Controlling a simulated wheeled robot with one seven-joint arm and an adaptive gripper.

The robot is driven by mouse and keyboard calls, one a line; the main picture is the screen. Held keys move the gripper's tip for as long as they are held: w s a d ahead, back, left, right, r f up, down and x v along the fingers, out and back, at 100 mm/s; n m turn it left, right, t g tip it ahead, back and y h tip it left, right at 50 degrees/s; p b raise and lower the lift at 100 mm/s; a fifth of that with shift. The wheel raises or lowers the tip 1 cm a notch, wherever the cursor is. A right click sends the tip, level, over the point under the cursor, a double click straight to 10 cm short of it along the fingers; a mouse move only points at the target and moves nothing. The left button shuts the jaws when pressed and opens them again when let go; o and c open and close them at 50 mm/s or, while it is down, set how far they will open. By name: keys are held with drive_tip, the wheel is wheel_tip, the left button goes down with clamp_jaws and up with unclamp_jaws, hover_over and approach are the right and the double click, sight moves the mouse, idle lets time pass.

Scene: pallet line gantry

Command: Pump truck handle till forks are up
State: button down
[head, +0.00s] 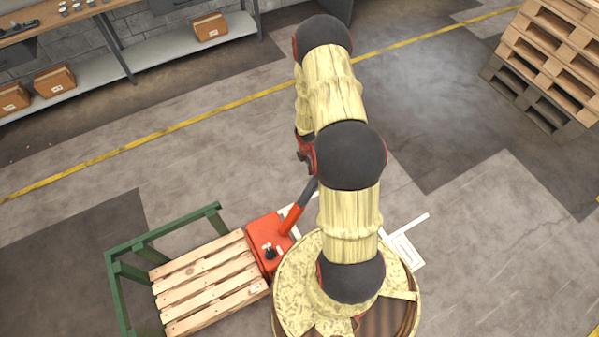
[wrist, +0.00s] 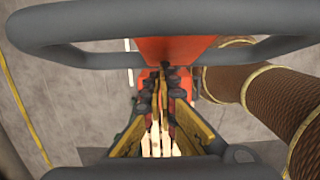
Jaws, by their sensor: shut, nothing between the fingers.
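The pallet truck's red body (head: 268,243) stands left of my base, with its handle shaft (head: 296,212) leaning up and to the right until my arm covers it. In the wrist view the handle's grey loop (wrist: 75,55) spans the top of the picture, with a red shaft part (wrist: 170,48) at its middle. My gripper (wrist: 164,72) is shut and empty, its fingertips close to the loop's lower bar in the picture. I cannot tell whether they touch it. A wooden pallet (head: 207,284) is at the truck's fork side. The forks are hidden, so their height cannot be told.
A green frame (head: 122,266) surrounds the pallet's far and left sides. Stacked pallets (head: 550,60) stand at the upper right. A shelf (head: 165,50) with brown boxes (head: 54,81) runs along the back wall. The floor beyond the yellow line and at the right is largely clear.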

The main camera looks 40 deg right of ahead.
drive_tip(key=s+d+f+p, duration=0.1)
drive_tip(key=s+d+f, duration=0.2)
drive_tip(key=d, duration=0.7)
wheel_tip(320, 180, down, 2)
drive_tip(key=shift+d+p, duration=0.35)
drive_tip(key=shift+p, duration=0.05)
